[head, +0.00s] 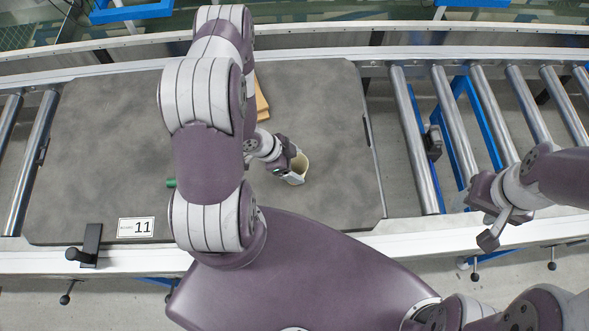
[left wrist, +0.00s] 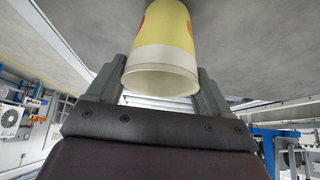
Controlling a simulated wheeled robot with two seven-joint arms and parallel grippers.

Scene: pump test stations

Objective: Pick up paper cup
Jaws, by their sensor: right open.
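My left gripper (head: 285,165) is low over the surface at the cup. Its two fingers (left wrist: 161,88) lie along both sides of the cup and appear shut on it. My right gripper (head: 498,224) is open and empty at the right, over the conveyor's front rail, away from the cup.
The grey board (head: 330,100) bears a brown block (head: 261,98), partly hidden by my left arm, and a small green item (head: 171,183). A sign marked 11 (head: 136,228) is at its front edge. Metal rollers (head: 455,125) lie to the right. Board right of the cup is clear.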

